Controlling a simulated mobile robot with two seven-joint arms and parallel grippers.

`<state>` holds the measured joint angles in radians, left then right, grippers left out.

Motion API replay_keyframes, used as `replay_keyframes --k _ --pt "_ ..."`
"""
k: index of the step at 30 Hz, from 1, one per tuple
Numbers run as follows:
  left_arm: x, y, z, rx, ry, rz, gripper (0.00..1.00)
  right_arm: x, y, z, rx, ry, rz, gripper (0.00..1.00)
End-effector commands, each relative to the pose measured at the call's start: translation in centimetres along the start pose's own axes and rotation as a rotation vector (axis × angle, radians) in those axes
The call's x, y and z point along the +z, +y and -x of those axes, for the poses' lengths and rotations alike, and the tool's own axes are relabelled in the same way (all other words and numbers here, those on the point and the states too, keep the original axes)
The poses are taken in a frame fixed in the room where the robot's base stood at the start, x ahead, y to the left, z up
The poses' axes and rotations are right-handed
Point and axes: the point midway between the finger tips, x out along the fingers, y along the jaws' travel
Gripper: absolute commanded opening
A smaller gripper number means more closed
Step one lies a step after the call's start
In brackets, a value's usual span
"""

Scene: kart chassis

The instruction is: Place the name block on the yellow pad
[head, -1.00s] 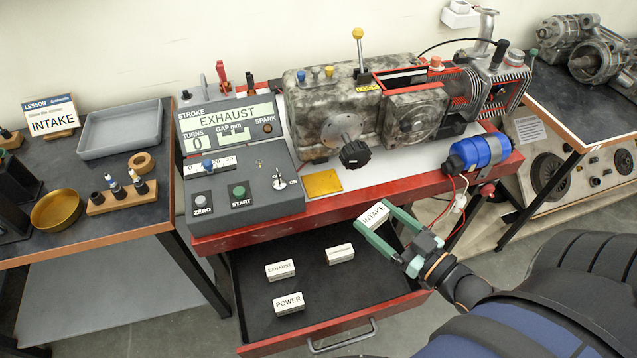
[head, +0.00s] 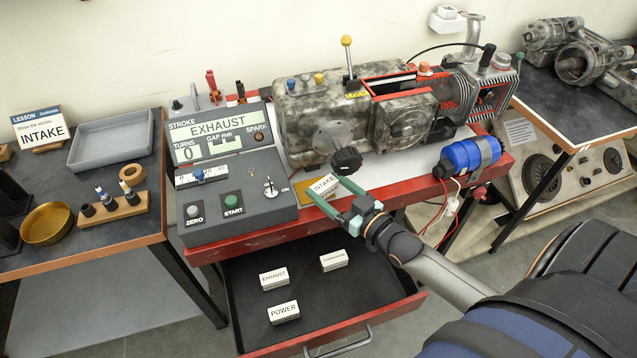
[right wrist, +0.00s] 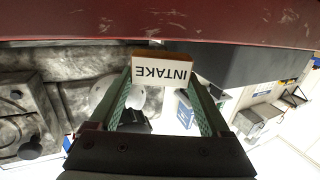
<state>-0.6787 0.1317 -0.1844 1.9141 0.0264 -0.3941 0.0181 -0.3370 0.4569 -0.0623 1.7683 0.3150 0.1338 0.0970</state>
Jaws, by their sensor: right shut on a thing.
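My right gripper (head: 334,194) is shut on the white name block (head: 323,184) that reads INTAKE. It holds the block over the yellow pad (head: 304,183) at the front of the bench, beside the grey console. The block hides most of the pad; I cannot tell whether they touch. In the right wrist view the block (right wrist: 162,70) sits between the two green fingers (right wrist: 162,85), its lettering upside down; the pad cannot be made out there. My left gripper is not in view.
The console (head: 235,185) stands left of the block, and a black knob (head: 346,160) on the engine is just behind it. An open drawer (head: 320,310) below holds EXHAUST (head: 273,280), POWER (head: 283,312) and another block (head: 334,260). A blue cylinder (head: 468,155) lies to the right.

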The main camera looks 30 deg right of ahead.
Motion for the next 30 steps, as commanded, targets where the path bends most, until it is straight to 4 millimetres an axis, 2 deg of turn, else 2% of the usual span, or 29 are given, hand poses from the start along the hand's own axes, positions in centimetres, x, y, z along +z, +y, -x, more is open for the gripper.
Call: replay_keyframes --k 8,9,11,23,24,28,30 --pt "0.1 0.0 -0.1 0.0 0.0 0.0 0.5 -0.2 0.0 -3.8 0.0 0.002 0.001 0.19" --pt "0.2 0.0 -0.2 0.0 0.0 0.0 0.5 0.8 0.0 -3.6 0.0 -0.004 0.0 0.19" --pt "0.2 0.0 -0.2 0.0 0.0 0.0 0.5 1.2 0.0 -3.6 0.0 -0.002 0.0 0.19" --pt "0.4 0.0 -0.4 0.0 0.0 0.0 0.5 1.7 0.0 -3.6 0.0 0.0 0.0 0.19" --pt "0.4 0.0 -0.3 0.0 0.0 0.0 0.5 1.6 0.0 -3.5 0.0 0.0 0.0 0.84" --pt "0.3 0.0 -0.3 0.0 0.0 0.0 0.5 1.6 0.0 -3.5 0.0 0.0 0.0 0.99" --pt "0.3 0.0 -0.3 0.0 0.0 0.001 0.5 1.6 0.0 -3.5 0.0 0.0 0.0 1.0"
